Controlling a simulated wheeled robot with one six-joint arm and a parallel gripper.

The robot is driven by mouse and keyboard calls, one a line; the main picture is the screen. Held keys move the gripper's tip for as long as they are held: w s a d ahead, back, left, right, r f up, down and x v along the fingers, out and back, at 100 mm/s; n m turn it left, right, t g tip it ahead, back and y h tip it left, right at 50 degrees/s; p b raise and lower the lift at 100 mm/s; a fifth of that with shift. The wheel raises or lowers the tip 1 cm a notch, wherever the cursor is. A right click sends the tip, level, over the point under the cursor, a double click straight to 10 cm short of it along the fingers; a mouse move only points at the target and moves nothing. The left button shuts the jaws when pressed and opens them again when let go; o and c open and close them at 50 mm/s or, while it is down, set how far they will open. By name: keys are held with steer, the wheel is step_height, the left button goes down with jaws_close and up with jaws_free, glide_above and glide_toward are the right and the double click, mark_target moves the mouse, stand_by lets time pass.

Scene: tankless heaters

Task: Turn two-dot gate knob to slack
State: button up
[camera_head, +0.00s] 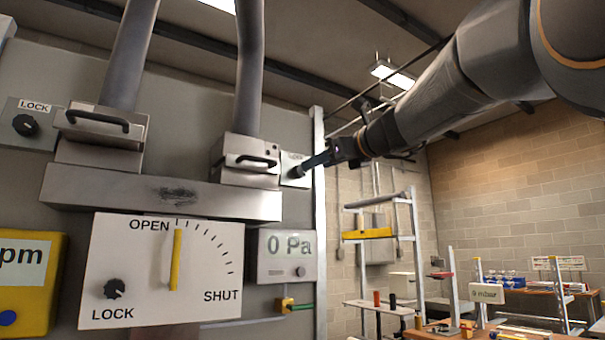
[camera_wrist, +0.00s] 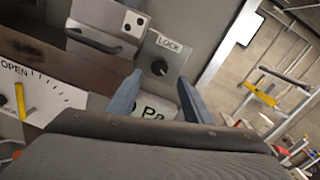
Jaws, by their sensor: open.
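The two-dot gate (camera_wrist: 104,33) is a metal box with a dark handle and two dots at its corner. It also shows in the head view (camera_head: 233,176). Beside it is a small pale LOCK plate (camera_wrist: 176,53) bearing a black round knob (camera_wrist: 158,68). In the head view the plate (camera_head: 290,181) is partly covered by my gripper (camera_head: 300,168). In the wrist view my gripper (camera_wrist: 160,79) is open, with its blue fingertips on either side of the knob. I cannot tell whether they touch it.
Another gate (camera_head: 97,138) with its own LOCK knob (camera_head: 25,125) is at the left. Below are an OPEN–SHUT dial (camera_head: 200,256) with a yellow pointer and a 0 Pa display (camera_head: 288,252). A pale vertical post (camera_head: 319,230) stands right of the plate.

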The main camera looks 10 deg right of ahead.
mark_target(300, 172)
steer(key=p+x, duration=0.2)
steer(key=x, duration=0.5)
steer(key=shift+w, duration=0.35)
steer(key=shift+a, duration=0.1)
steer(key=c, duration=1.1)
